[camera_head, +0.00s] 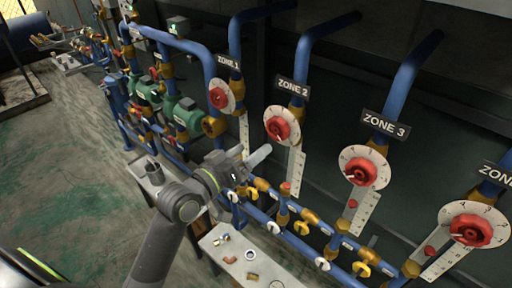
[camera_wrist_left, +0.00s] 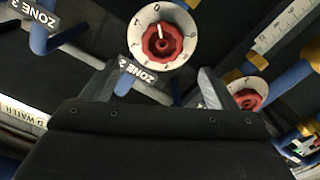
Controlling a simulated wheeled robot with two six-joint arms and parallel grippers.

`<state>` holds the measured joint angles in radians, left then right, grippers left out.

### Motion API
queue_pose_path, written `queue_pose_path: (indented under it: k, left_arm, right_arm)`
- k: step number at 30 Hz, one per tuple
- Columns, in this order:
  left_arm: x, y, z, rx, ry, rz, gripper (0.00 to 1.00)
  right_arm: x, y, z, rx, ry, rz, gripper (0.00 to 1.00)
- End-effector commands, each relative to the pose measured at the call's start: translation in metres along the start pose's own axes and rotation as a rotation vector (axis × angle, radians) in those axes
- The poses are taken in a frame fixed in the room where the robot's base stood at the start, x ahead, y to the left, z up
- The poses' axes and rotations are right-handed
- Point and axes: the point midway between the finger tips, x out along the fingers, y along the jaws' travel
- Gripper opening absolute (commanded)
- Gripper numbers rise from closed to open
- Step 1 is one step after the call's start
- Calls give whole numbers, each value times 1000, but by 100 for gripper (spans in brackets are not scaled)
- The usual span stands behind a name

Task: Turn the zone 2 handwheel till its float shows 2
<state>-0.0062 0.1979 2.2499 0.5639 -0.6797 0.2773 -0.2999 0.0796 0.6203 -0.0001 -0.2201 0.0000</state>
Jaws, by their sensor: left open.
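The zone 2 handwheel (camera_head: 281,126) is a red knob on a white numbered dial, under the black ZONE 2 plate (camera_head: 292,87). It shows in the left wrist view (camera_wrist_left: 162,43) with its plate upside down. Beside its pipe is a pale scale (camera_head: 296,168) with a red float (camera_head: 286,188) near its lower end; the reading is too small to tell. My left gripper (camera_head: 248,158) is open and empty, below and left of the zone 2 dial and apart from it. Its two fingers (camera_wrist_left: 154,88) frame the view below the wheel. My right gripper is not in view.
Similar red handwheels for zone 1 (camera_head: 219,97) and zone 3 (camera_head: 359,172) flank it, with another wheel (camera_head: 470,230) farther right. Blue pipes and yellow valves run below. A bench (camera_head: 228,262) with small fittings stands at the front. Open floor (camera_head: 60,190) lies left.

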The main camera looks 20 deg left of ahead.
Motion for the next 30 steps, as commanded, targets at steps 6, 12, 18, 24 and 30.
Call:
queue_pose_path:
  k: [6, 12, 18, 24, 30]
  left_arm:
    - [19, 0, 1, -2, 1, 1, 80]
    - [44, -1, 2, -2, 1, 1, 80]
    - [68, -2, 2, -1, 0, -1, 80]
    - [92, -2, 3, -2, 1, -2, 80]
    - [91, -1, 1, -1, 0, -3, 56]
  right_arm:
    - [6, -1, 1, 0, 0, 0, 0]
    - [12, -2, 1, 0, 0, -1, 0]
    - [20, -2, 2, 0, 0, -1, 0]
    - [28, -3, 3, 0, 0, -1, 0]
    - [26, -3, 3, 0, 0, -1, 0]
